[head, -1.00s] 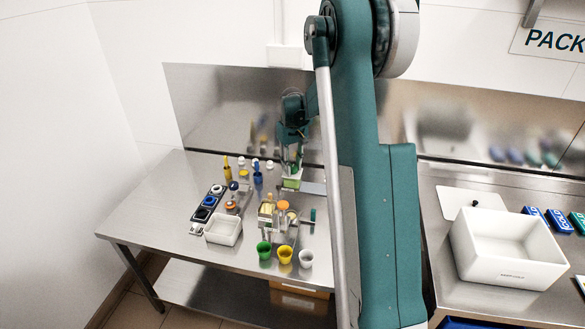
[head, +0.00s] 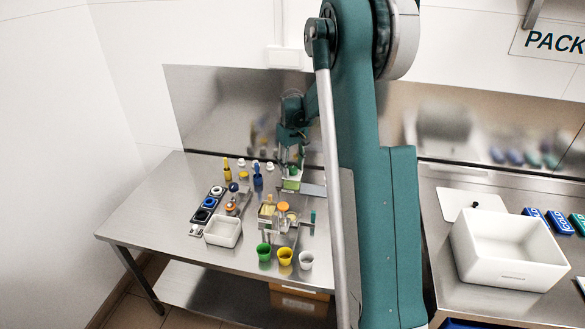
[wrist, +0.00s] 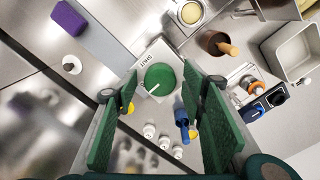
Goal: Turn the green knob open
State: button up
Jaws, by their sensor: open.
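The green knob (wrist: 160,79) is round with a white pointer line and sits on a white box (wrist: 147,58) with dark lettering. In the wrist view the pointer slants down to the left. My gripper (wrist: 160,88) is open, with one green padded finger on each side of the knob. Gaps show between the fingers and the knob, so I see no contact. In the head view my gripper (head: 291,157) hangs just above the box (head: 291,184) near the back of the steel table, and the knob is small and partly covered there.
Blue (wrist: 182,122) and yellow handled pieces and several white knobs (wrist: 149,130) stand close by. A wooden-handled pot (wrist: 215,43) and a white tray (head: 223,231) are further off. Green, yellow and white cups (head: 285,256) line the table's front. The table's left side is clear.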

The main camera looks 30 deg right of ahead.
aim_at(292, 168)
notch_tip(292, 168, up, 12)
dwell(0.9)
dwell(0.5)
